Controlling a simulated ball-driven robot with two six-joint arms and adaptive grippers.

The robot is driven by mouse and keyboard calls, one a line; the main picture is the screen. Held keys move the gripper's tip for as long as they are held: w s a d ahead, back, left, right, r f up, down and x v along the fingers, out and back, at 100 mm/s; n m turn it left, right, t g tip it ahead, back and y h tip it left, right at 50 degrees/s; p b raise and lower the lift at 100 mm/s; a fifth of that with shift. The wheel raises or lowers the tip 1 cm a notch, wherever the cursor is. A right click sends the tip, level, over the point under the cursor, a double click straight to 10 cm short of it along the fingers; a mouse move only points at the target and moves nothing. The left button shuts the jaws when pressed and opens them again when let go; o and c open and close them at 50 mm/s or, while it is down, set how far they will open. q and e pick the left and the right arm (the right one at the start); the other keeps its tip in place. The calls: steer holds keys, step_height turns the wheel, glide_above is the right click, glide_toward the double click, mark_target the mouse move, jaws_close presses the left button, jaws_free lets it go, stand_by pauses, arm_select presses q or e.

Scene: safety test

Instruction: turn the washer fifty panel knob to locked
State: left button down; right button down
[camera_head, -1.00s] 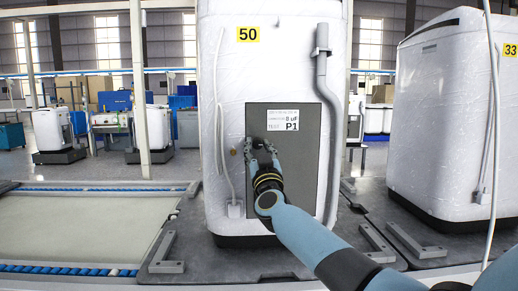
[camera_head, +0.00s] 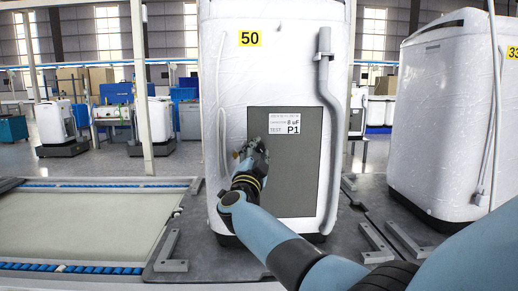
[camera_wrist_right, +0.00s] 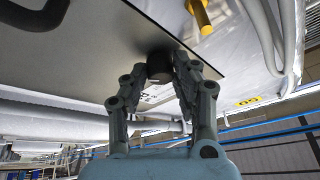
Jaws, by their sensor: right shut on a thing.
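The white washer marked 50 (camera_head: 285,70) stands upright in the middle of the head view. Its front has a dark grey panel (camera_head: 300,180) with a white P1 label (camera_head: 285,124). My right gripper (camera_head: 251,150) is at the panel's upper left edge and covers the knob there. In the right wrist view, the dark round knob (camera_wrist_right: 160,66) sits between the fingertips of my right gripper (camera_wrist_right: 160,75), which is shut on it. The knob's pointer and any markings are hidden. My left gripper is not in view.
A yellow peg (camera_wrist_right: 200,16) sticks out beside the panel in the wrist view. A grey hose (camera_head: 331,130) runs down the washer's right side. Another white washer (camera_head: 440,110) stands right. A conveyor (camera_head: 85,225) lies left.

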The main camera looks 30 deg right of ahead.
steer(key=m+g, duration=0.1)
steer(key=m, duration=0.1)
steer(key=m+g+p, duration=0.1)
steer(key=m, duration=0.1)
steer(key=m+p, duration=0.1)
steer(key=m, duration=0.1)
steer(key=shift+w+a+r+m+g, duration=0.1)
steer(key=shift+r+m+g, duration=0.2)
steer(key=shift+g, duration=0.1)
steer(key=shift+m+g+p, duration=0.35)
steer(key=shift+m+g, duration=0.15)
steer(key=shift+m, duration=0.6)
steer(key=shift+f, duration=0.1)
steer(key=c, duration=1)
jaws_free()
steer(key=v, duration=0.7)
steer(key=shift+a, duration=0.25)
